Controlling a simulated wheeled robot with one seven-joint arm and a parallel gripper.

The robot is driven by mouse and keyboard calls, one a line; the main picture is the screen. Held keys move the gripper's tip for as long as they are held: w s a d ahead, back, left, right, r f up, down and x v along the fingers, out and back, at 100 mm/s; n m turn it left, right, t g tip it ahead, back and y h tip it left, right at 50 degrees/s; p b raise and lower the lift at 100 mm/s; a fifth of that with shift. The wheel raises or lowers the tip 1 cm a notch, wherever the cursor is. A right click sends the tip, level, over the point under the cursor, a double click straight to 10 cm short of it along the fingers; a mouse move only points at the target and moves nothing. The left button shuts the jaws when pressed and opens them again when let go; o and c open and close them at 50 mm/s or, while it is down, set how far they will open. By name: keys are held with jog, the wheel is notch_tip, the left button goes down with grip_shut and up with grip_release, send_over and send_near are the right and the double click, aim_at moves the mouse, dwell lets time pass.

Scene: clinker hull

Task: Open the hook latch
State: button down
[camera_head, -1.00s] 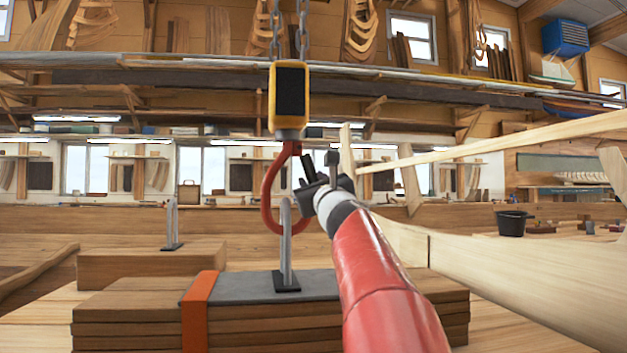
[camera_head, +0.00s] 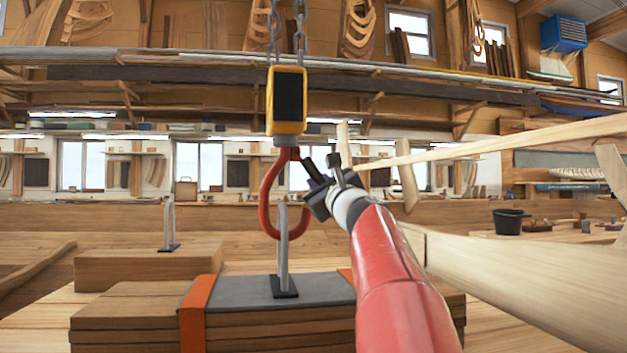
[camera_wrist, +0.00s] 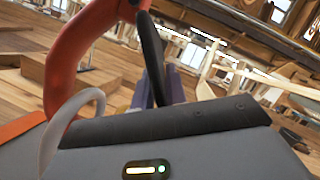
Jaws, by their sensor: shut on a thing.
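A red hook (camera_head: 266,195) hangs under a yellow and black block (camera_head: 287,100). Its lower curve passes by the upright grey metal loop (camera_head: 282,250) on the timber stack; whether it runs through the loop I cannot tell. A thin dark latch (camera_head: 311,167) slants down and right from the hook's upper part to my gripper (camera_head: 319,192). My gripper is shut on the latch, right of the hook. In the wrist view the latch (camera_wrist: 151,52) is a dark bar right of the red hook (camera_wrist: 62,70). The fingertips are partly hidden there.
A grey pad (camera_head: 235,291) and orange strap (camera_head: 192,315) lie on the timber stack (camera_head: 130,320). A second metal loop (camera_head: 168,225) stands on a stack at left. Pale hull planks (camera_head: 520,265) fill the right side. Chains (camera_head: 273,30) hold the block.

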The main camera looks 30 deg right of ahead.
jog(key=shift+s+r, duration=0.1)
jog(key=shift+r, duration=0.1)
jog(key=c, duration=1.6)
grip_release()
jog(key=shift+o, duration=0.3)
jog(key=shift+f, duration=0.1)
jog(key=b+v, duration=0.3)
jog(key=v, duration=0.4)
jog(key=shift+s, duration=0.4)
jog(key=shift+f, duration=0.1)
jog(key=b+v, duration=0.3)
jog(key=v, duration=0.6)
jog(key=shift+a+f+b, duration=0.15)
jog(key=shift+a+b, duration=0.05)
jog(key=shift+b, duration=0.1)
jog(key=shift+w, duration=0.1)
